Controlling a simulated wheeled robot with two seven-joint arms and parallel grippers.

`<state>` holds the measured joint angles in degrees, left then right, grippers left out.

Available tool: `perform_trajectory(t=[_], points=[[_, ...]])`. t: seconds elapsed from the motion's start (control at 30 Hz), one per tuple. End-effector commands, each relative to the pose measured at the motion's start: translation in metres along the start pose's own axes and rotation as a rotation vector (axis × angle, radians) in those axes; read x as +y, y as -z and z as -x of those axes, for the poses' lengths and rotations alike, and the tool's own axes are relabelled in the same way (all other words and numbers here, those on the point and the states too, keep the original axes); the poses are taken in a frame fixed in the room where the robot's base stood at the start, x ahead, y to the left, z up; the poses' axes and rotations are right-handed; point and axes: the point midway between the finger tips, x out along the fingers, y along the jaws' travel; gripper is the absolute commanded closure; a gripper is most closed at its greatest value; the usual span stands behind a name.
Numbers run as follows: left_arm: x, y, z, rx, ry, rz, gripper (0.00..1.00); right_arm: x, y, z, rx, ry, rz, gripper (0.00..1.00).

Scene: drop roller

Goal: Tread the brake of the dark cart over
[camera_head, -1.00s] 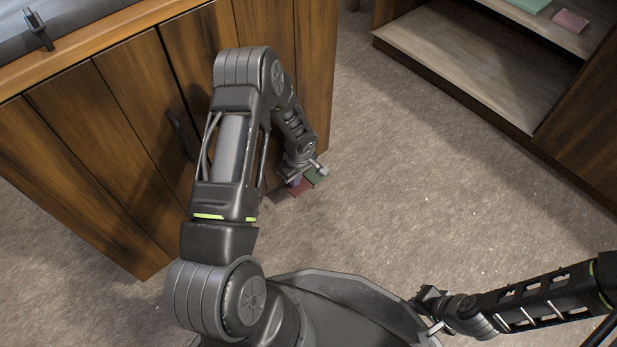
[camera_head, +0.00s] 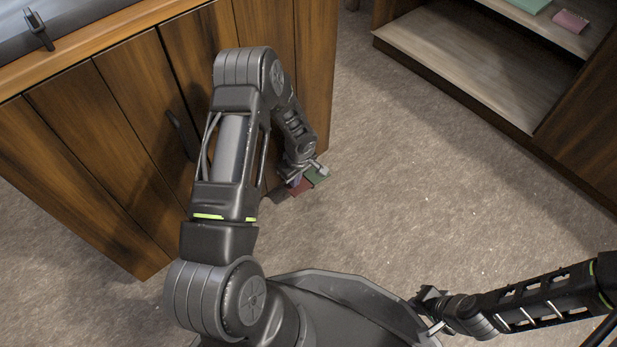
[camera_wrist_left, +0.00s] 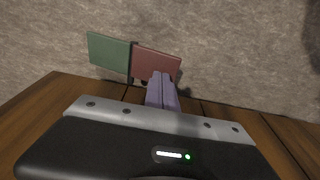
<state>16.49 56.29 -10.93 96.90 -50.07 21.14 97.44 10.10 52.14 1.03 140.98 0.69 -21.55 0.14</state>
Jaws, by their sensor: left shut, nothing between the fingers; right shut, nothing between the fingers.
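The dark cart (camera_head: 120,140) is a brown wooden cabinet on the left. Low at its right end, near the floor, are a red pedal (camera_head: 301,189) and a green pedal (camera_head: 317,177). In the left wrist view, the green pedal (camera_wrist_left: 109,52) is left of the red pedal (camera_wrist_left: 156,63). My left gripper (camera_head: 297,182) is shut and empty. Its purple fingers (camera_wrist_left: 161,76) overlap the near edge of the red pedal; I cannot tell whether they touch it. My right gripper (camera_head: 432,312) is shut and empty at the lower right, away from the cart.
A wooden shelf unit (camera_head: 470,75) stands at the upper right, with a green item (camera_head: 527,4) and a pink item (camera_head: 570,21) on it. The carpeted floor (camera_head: 430,170) between cart and shelf is clear. A dark handle (camera_head: 181,135) sticks out of the cart's front.

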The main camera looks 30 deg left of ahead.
Motion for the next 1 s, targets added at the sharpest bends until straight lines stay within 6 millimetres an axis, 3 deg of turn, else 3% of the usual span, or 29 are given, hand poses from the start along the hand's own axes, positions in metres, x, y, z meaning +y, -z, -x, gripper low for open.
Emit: perform_trajectory(t=[1.0], points=[[0.000, -0.002, -0.011, 0.000, 0.000, 0.000, 1.00, 0.003, -0.001, -0.008, 0.000, 0.000, 0.000, 1.00]])
